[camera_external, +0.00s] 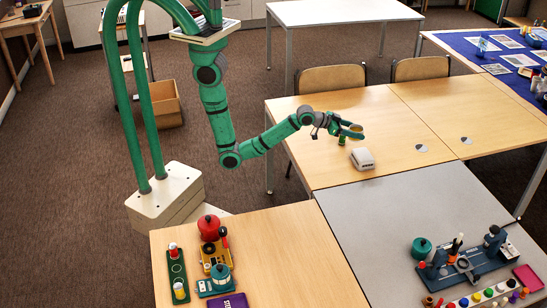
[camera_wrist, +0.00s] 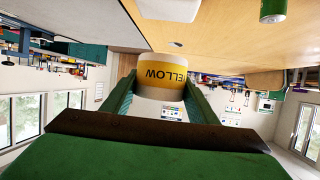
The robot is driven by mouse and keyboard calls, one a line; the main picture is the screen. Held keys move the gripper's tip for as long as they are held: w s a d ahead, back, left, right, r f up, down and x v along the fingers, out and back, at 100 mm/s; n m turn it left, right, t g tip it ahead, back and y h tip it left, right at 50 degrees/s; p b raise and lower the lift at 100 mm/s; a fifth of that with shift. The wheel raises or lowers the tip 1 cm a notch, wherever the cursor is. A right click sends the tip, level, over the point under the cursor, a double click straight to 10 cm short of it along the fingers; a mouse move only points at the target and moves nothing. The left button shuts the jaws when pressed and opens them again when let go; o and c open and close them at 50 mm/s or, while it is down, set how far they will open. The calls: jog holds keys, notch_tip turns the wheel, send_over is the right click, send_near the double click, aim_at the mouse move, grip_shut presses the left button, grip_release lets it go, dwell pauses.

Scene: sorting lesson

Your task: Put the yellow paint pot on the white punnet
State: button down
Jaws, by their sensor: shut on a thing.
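The yellow paint pot (camera_wrist: 162,76), white with a yellow band lettered YELLOW, is between the green fingers of my gripper (camera_wrist: 158,98) in the wrist view. My gripper (camera_external: 351,131) is shut on it. In the external view the pot (camera_external: 356,127) shows small between the fingertips, above the wooden table. The wrist picture is upside down, and so is the lettering, so the pot looks about upright. The white punnet (camera_external: 362,158) sits on the table, nearer the camera and slightly right of my gripper, apart from the pot.
A small green can (camera_external: 342,140) stands on the wooden table (camera_external: 410,120) just below my gripper; it also shows in the wrist view (camera_wrist: 272,10). The table right of the punnet is mostly clear. A grey table (camera_external: 370,220) and another wooden table (camera_external: 300,250) hold toys nearer the camera.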

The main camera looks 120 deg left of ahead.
jog(key=w+a+f, duration=0.1)
jog(key=f, duration=0.1)
jog(key=w+a+f, duration=0.1)
jog(key=w+f, duration=0.2)
jog(key=f, duration=0.1)
jog(key=shift+w+a, duration=0.3)
jog(key=shift+a, duration=0.1)
jog(key=shift+f, duration=1.55)
jog(key=shift+f, duration=0.1)
jog(key=c, duration=0.7)
grip_release()
jog(key=shift+f, duration=0.1)
